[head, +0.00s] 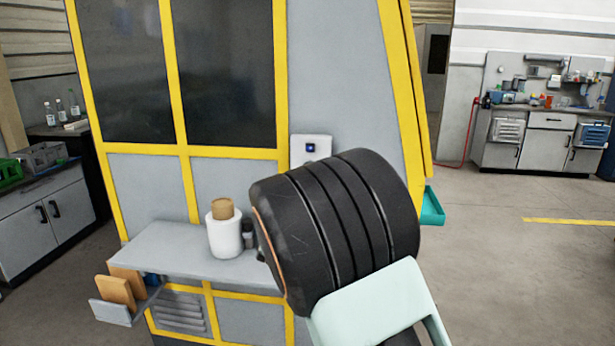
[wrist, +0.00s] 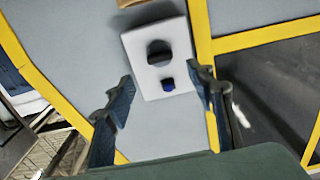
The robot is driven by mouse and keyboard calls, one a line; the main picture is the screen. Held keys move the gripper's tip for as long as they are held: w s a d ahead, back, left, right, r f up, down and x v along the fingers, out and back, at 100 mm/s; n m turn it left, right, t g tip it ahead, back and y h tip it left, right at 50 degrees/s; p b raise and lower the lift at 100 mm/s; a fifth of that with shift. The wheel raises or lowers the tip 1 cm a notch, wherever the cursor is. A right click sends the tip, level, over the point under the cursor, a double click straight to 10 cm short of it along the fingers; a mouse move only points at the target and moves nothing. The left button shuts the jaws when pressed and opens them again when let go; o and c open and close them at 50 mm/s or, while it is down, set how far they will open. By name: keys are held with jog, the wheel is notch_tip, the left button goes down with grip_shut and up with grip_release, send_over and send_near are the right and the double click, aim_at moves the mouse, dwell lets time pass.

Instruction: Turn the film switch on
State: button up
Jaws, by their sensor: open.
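A white switch plate is mounted on the grey machine panel, seen in the head view (head: 311,146) and in the wrist view (wrist: 144,42). Which of these is the film switch I cannot tell. My gripper (wrist: 163,88) is open in the wrist view, its two fingers on either side of the plate's lower part, with nothing held. Whether they touch the plate I cannot tell. In the head view my arm hides the gripper and part of the plate.
A grey shelf (head: 190,258) on the machine holds a white roll (head: 225,236) with a brown core, below and left of the plate. A teal tray (head: 432,207) juts out at right. Yellow frame bars (head: 235,153) border the panels. The floor at right is clear.

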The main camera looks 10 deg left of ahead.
jog(key=w, duration=0.9)
jog(key=shift+d, duration=0.15)
jog(key=c, duration=1.2)
jog(key=shift+o, duration=0.2)
jog(key=shift+f, duration=0.1)
